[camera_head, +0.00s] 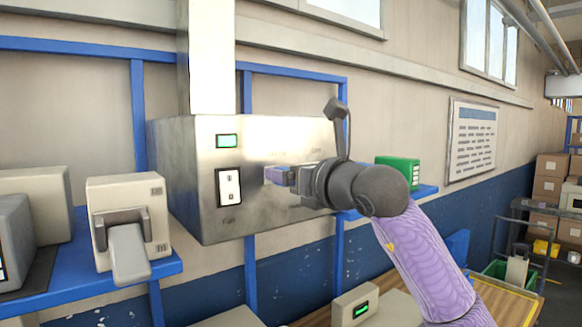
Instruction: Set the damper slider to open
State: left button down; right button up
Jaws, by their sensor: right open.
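A steel box (262,218) hangs on the wall frame, with a green-lit display (227,141) and a rocker switch (229,188) labelled like "Fan" on its left part. My right gripper (282,184) is at the right part of the box's front face, its fingers pointing left and open. Faint lettering shows on the face above the gripper. The damper slider cannot be made out; the gripper and wrist cover that part of the face. Whether the fingers touch anything there cannot be told. My left gripper is not in view.
A beige device (127,196) with a grey chute stands on a blue shelf (165,265) at the left. A green box (403,166) sits on a ledge behind my right arm. A small unit with a green display (355,304) is below. Boxes and a cart stand at far right.

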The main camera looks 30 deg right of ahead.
grip_shut()
dwell(1.3)
